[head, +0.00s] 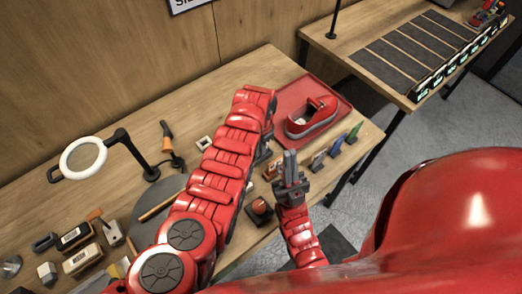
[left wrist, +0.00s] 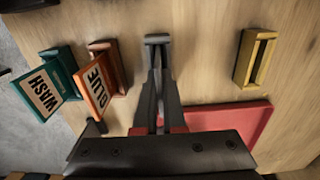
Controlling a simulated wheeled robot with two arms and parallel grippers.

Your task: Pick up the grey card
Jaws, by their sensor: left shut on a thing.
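My left gripper (left wrist: 157,50) is shut at a small grey piece, which I take to be the grey card (left wrist: 157,38), seen nearly edge-on at the fingertips in the left wrist view. Its face is not visible, and I cannot tell whether it is clear of the table. In the head view my left arm reaches across the table and mostly hides this gripper (head: 264,150) near the red tray. My right gripper (head: 290,163) points up beside the table's front edge, its fingers close together with nothing seen between them.
A teal WASH card (left wrist: 42,95) and an orange card (left wrist: 97,88) stand left of the left gripper. A yellow holder (left wrist: 243,58) stands right. A magnifier lamp (head: 84,158) stands at left.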

